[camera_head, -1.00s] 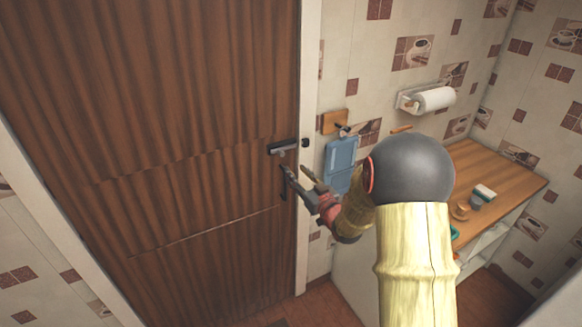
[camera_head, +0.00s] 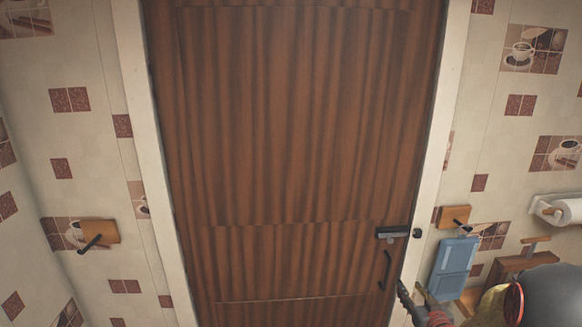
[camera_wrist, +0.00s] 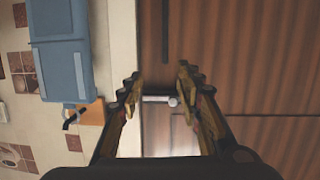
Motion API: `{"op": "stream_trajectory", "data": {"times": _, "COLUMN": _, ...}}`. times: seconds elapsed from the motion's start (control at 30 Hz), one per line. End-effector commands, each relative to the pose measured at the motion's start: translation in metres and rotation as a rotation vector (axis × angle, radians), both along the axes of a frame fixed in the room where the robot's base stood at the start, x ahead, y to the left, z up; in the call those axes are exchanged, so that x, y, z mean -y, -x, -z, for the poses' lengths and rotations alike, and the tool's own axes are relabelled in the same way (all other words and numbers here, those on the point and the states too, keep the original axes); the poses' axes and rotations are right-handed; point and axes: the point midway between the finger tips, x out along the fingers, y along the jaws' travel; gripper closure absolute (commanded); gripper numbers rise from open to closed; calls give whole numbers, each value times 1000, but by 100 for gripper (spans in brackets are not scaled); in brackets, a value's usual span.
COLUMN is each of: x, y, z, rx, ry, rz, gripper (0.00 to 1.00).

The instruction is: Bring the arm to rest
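My gripper (camera_head: 412,305) is at the lower right of the head view, just right of the door's edge. The wrist view shows its two fingers (camera_wrist: 158,86) spread apart with nothing between the tips. The brown door (camera_head: 300,130) looks shut in its white frame. A dark latch (camera_head: 394,232) and a dark pull handle (camera_head: 384,270) are on its right side. In the wrist view, the latch (camera_wrist: 160,99) appears behind the gap between the fingers. I cannot tell how far away it is. Most of my arm is outside the head view.
A blue board (camera_head: 453,262) hangs below a wooden wall hook (camera_head: 454,216), close to the right of my gripper. A paper towel roll (camera_head: 566,212) is at the far right. Another wooden hook (camera_head: 98,233) is on the left wall. The space before the door looks clear.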

Motion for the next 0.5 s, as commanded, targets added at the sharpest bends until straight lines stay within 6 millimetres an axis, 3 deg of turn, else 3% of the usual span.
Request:
{"op": "stream_trajectory", "data": {"times": 0.03, "x": 7, "y": 13, "z": 27, "rx": -101, "ry": -1, "rz": 36, "gripper": 65}}
{"op": "stream_trajectory", "data": {"times": 0.1, "x": 17, "y": 33, "z": 54, "rx": -236, "ry": -1, "rz": 88, "gripper": 65}}
{"op": "stream_trajectory", "data": {"times": 0.2, "x": 26, "y": 67, "z": 74, "rx": -409, "ry": -1, "rz": 153, "gripper": 65}}
{"op": "stream_trajectory", "data": {"times": 0.33, "x": 21, "y": 115, "z": 80, "rx": -608, "ry": -9, "rz": 214, "gripper": 65}}
{"op": "stream_trajectory", "data": {"times": 0.5, "x": -10, "y": 181, "z": 60, "rx": -827, "ry": -35, "rz": 257, "gripper": 65}}
